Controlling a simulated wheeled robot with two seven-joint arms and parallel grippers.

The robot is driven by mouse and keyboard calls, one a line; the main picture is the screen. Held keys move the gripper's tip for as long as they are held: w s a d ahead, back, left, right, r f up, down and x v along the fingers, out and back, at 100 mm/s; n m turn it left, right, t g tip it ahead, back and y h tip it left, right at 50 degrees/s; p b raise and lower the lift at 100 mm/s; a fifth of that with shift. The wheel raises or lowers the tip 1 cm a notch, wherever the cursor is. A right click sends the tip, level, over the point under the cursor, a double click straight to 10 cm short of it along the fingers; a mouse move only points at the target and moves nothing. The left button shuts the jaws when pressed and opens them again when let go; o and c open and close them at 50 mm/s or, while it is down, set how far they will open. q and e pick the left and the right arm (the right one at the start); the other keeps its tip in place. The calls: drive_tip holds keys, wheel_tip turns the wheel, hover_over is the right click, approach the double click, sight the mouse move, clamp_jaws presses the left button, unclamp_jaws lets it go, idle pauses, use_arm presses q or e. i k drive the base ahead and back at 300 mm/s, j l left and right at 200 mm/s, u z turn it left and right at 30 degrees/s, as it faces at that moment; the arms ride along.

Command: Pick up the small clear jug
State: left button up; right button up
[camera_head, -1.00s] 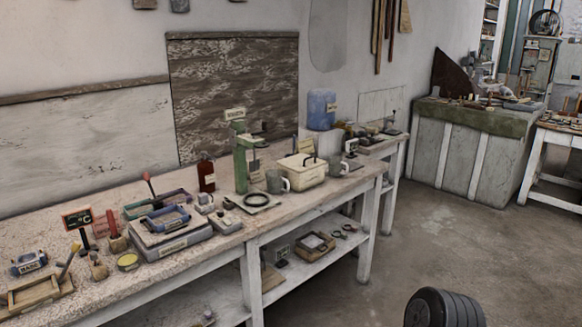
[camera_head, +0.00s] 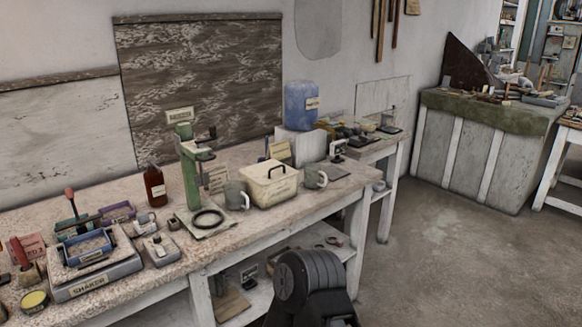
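I cannot make out a small clear jug for certain in the head view. On the long workbench (camera_head: 130,308) stand two grey mugs, one (camera_head: 236,196) left of the cream lidded box (camera_head: 268,186) and one (camera_head: 315,178) right of it. Both look opaque. A small pale cup-like thing (camera_head: 145,224) stands by the shaker (camera_head: 95,283); it is too small to tell what it is. Neither of my grippers shows. A dark ribbed part, likely one of my arm links, rises at the bottom centre in front of the bench.
A green press (camera_head: 189,178), a brown bottle (camera_head: 154,187) and a blue canister (camera_head: 300,105) stand toward the bench's back. The bench has a lower shelf (camera_head: 250,300). Open floor (camera_head: 460,260) lies to the right, before a green-topped counter (camera_head: 465,150).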

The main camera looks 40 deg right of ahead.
sight(312, 172)
drive_tip(key=i+l, duration=0.15)
drive_tip(key=l, duration=0.4)
drive_tip(key=i+l+u, duration=0.1)
drive_tip(key=l, duration=0.5)
drive_tip(key=i+l, duration=0.1)
drive_tip(key=l, duration=0.45)
drive_tip(key=i+l, duration=0.1)
drive_tip(key=l, duration=0.45)
drive_tip(key=i+l+u, duration=0.1)
drive_tip(key=l, duration=0.5)
